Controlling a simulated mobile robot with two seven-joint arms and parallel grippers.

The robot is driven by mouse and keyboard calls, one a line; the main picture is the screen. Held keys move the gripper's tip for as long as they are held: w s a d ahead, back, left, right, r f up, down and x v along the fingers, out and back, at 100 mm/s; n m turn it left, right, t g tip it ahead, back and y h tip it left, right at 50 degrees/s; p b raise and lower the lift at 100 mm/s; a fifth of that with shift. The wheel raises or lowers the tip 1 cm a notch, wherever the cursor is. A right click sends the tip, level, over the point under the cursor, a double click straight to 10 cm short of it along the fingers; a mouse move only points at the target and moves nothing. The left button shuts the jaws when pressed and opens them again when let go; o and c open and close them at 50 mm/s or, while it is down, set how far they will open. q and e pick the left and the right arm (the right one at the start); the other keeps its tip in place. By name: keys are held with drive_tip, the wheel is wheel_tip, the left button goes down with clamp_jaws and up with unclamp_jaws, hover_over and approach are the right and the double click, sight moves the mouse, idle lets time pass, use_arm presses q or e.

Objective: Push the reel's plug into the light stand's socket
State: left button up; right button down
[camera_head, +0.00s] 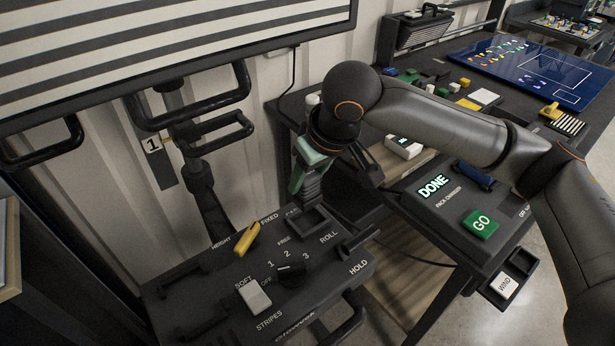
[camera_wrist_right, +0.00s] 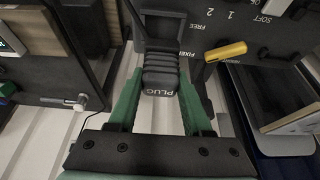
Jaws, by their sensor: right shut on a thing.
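My right gripper (camera_head: 309,168) has green fingers and is shut on the dark ribbed plug (camera_head: 311,187). In the right wrist view the fingers stand on both sides of the plug (camera_wrist_right: 160,72), with its "PLUG" lettering between them. The light stand's dark control panel (camera_head: 215,288) lies below in the head view. A raised square socket frame (camera_head: 322,227) is at the panel's back edge, just below the plug. I cannot tell whether the plug's tip touches or enters it. The reel is not clearly identifiable. My left gripper is not in view.
The panel carries a yellow lever (camera_head: 247,238), a black dial (camera_head: 291,272) and a white switch (camera_head: 255,297). A bench at right holds a green GO button (camera_head: 481,224) and a lit DONE display (camera_head: 433,187). Black handles (camera_head: 205,105) and a striped screen (camera_head: 170,40) stand at upper left.

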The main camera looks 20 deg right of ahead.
sight(308, 197)
drive_tip(key=shift+f+b, duration=1.95)
drive_tip(key=shift+b, duration=0.25)
drive_tip(key=shift+f, duration=0.7)
drive_tip(key=shift+p, duration=1.35)
drive_tip(key=shift+f, duration=0.55)
drive_tip(key=shift+c, duration=1.3)
unclamp_jaws()
